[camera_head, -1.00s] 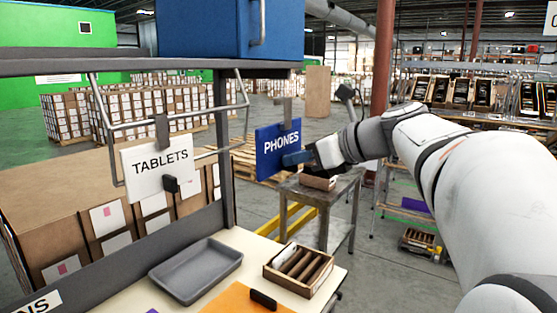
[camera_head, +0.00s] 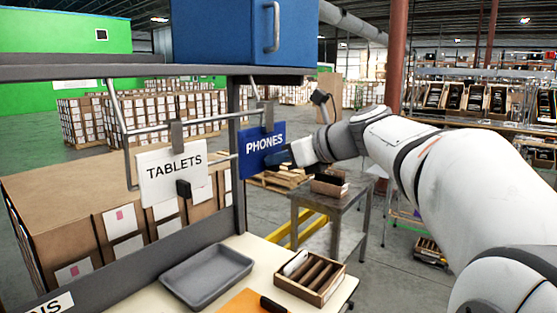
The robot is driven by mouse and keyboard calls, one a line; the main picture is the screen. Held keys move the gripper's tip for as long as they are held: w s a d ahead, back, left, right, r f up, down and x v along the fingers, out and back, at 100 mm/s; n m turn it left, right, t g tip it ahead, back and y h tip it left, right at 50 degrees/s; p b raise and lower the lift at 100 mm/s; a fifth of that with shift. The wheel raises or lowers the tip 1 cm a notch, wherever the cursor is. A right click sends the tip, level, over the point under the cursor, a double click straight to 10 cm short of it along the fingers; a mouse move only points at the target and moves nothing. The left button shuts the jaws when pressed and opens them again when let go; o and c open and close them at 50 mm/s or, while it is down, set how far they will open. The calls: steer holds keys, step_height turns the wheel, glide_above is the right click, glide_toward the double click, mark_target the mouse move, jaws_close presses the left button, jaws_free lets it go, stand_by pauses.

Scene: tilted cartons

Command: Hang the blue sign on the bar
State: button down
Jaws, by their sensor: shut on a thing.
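The blue sign (camera_head: 262,151) reads PHONES and has a grey hook (camera_head: 267,116) at its top. My gripper (camera_head: 283,157) is shut on the sign's right part and holds it upright, in front of the rack's post. The metal bar (camera_head: 148,130) hangs from brackets under the shelf. A white TABLETS sign (camera_head: 172,175) hangs on it by a grey clip.
A blue cabinet (camera_head: 245,38) sits on the shelf above. A grey tray (camera_head: 207,275) and a wooden divided box (camera_head: 310,277) stand on the table below. A small metal side table (camera_head: 340,205) stands behind. Large cartons (camera_head: 70,205) are behind the rack.

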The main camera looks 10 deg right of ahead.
steer(key=shift+w+a, duration=2.9)
steer(key=shift+a, duration=0.05)
steer(key=shift+w+a+f, duration=0.1)
steer(key=shift+w+f, duration=0.05)
steer(key=shift+f, duration=0.05)
steer(key=shift+f+b, duration=0.3)
steer(key=shift+f, duration=0.4)
steer(key=c, duration=1.4)
jaws_free()
steer(key=shift+o, duration=0.2)
